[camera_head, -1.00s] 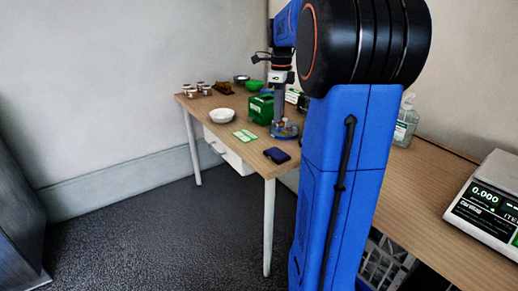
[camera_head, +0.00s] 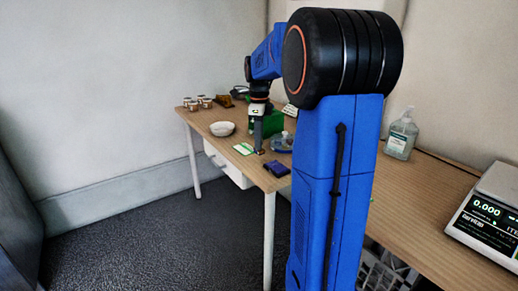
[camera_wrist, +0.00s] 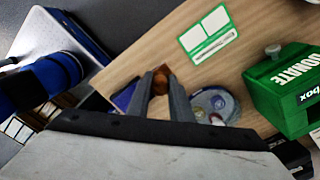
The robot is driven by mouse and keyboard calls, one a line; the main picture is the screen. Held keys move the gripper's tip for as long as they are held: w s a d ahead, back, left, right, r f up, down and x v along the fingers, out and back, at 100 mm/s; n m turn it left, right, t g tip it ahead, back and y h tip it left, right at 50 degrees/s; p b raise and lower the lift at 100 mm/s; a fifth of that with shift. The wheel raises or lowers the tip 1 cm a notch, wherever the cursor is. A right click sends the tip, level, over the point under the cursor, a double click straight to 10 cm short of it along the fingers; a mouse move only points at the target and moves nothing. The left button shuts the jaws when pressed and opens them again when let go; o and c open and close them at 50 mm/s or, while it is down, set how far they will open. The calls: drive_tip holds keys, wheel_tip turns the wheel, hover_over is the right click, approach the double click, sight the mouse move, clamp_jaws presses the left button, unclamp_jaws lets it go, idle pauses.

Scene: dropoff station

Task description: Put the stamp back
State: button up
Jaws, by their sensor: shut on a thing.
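My gripper (camera_head: 259,147) is low over the table's front part, between the green-and-white card and the dark blue pad. In the wrist view my gripper (camera_wrist: 164,78) is shut on a small brown wooden thing, which seems to be the stamp (camera_wrist: 160,82). The fingers hide much of it, and I cannot tell whether it touches the table. The dark blue pad (camera_head: 276,168) lies near the table's front corner; it shows partly behind the left finger in the wrist view (camera_wrist: 124,95). The green-and-white card (camera_wrist: 208,35) lies flat beyond the gripper.
A round bluish dish (camera_wrist: 214,104) with small items sits right beside the fingers. A green donation box (camera_wrist: 288,88) stands further right. A white bowl (camera_head: 222,128) and several small jars (camera_head: 198,103) are further back. A pump bottle (camera_head: 402,135) and scale (camera_head: 488,212) are at right.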

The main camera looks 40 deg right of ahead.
drive_tip(key=shift+f, duration=1.65)
drive_tip(key=o, duration=0.9)
drive_tip(key=shift+f, duration=0.1)
drive_tip(key=shift+c, duration=0.2)
